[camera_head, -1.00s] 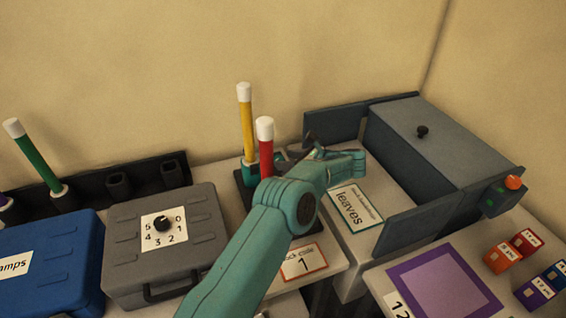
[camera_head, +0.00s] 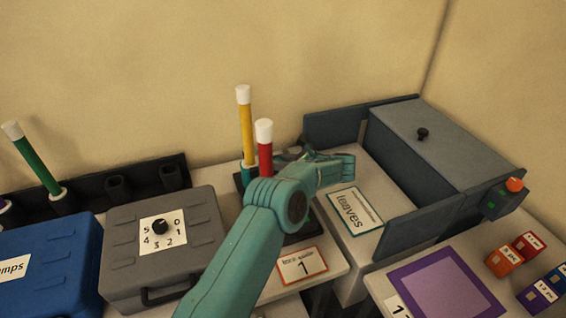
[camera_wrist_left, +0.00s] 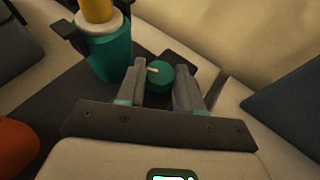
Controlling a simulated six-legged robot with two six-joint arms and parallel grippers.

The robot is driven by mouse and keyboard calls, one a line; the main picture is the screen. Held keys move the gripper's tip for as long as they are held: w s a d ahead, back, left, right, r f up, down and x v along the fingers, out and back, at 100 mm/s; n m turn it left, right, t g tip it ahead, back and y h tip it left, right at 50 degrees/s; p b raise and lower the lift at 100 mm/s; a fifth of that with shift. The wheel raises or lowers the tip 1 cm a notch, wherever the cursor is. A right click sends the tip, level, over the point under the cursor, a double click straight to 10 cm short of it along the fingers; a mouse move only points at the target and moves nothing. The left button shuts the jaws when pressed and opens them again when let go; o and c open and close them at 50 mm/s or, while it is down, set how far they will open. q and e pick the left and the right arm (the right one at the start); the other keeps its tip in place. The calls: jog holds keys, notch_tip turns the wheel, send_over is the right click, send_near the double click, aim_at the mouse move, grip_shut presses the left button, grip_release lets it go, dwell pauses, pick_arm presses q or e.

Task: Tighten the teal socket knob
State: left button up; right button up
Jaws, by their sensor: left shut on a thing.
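The teal socket knob (camera_wrist_left: 159,76) is a small round knob with a pale mark, seen in the left wrist view. It sits beside the teal socket (camera_wrist_left: 108,54) that holds the yellow rod, which also shows in the head view (camera_head: 246,125). My left gripper (camera_wrist_left: 161,82) is shut on the knob, one finger on each side. In the head view my left gripper (camera_head: 290,154) is behind the red rod (camera_head: 265,145), and the knob is hidden there. My right gripper is in neither view.
A grey case with a dial (camera_head: 160,227) is at left. A card marked 1 (camera_head: 303,265) lies in front. The red rod stands close to my wrist.

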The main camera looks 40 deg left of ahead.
pick_arm(q)
jog(key=shift+r+m+t, duration=0.1)
jog(key=shift+m+t, duration=0.4)
jog(key=shift+t, duration=0.1)
jog(key=o, duration=1)
jog(key=shift+s, duration=0.1)
jog(key=b+v, duration=0.1)
jog(key=v, duration=1.5)
jog(key=shift+d+b, duration=0.25)
jog(key=shift+b, duration=0.05)
jog(key=shift+o, duration=0.2)
